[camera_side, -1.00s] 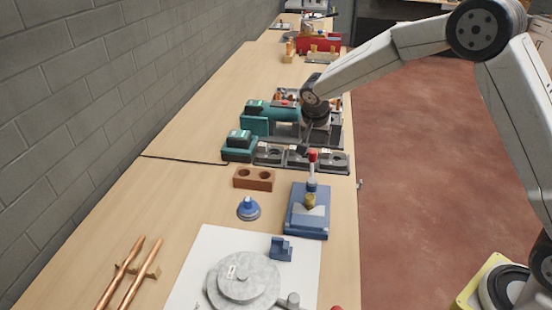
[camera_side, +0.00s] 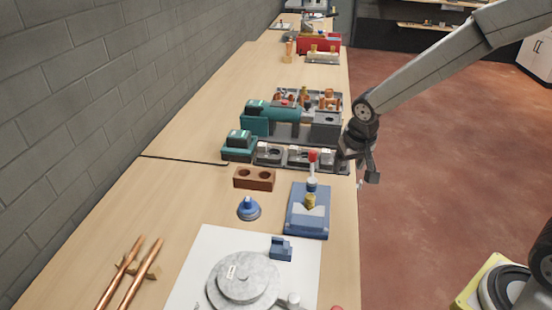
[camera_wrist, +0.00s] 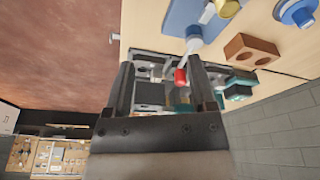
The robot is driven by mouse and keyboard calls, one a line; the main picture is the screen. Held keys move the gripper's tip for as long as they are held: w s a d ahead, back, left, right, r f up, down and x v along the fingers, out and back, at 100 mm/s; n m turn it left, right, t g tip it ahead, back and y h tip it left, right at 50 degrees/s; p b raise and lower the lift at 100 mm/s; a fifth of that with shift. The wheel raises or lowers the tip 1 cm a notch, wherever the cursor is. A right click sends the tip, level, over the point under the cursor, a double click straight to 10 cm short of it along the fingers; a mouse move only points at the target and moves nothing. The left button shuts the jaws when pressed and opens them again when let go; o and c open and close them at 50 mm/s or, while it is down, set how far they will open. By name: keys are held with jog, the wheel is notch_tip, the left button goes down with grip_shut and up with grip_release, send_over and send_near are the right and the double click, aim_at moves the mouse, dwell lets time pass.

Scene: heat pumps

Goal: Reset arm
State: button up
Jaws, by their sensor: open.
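My gripper (camera_side: 372,168) hangs past the right edge of the bench in the side view, beside the row of grey fixtures (camera_side: 312,157). In the wrist view my gripper (camera_wrist: 165,80) shows two dark fingers spread apart with nothing held between them. Beyond the fingers, the wrist view shows a red-tipped lever (camera_wrist: 181,76) and part of the fixtures.
A brown block with two holes (camera_side: 254,178), a blue knob-like piece (camera_side: 248,209) and copper tubes (camera_side: 140,272) lie on the bench. Green tools (camera_side: 240,146) stand by the fixtures. A round grey plate (camera_side: 243,280) is at the front. Open floor (camera_side: 430,150) lies right of the bench.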

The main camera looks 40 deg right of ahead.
jog(key=s+a+f+n+y, duration=0.1)
jog(key=s+n, duration=0.3)
jog(key=s, duration=0.8)
jog(key=shift+s, duration=0.25)
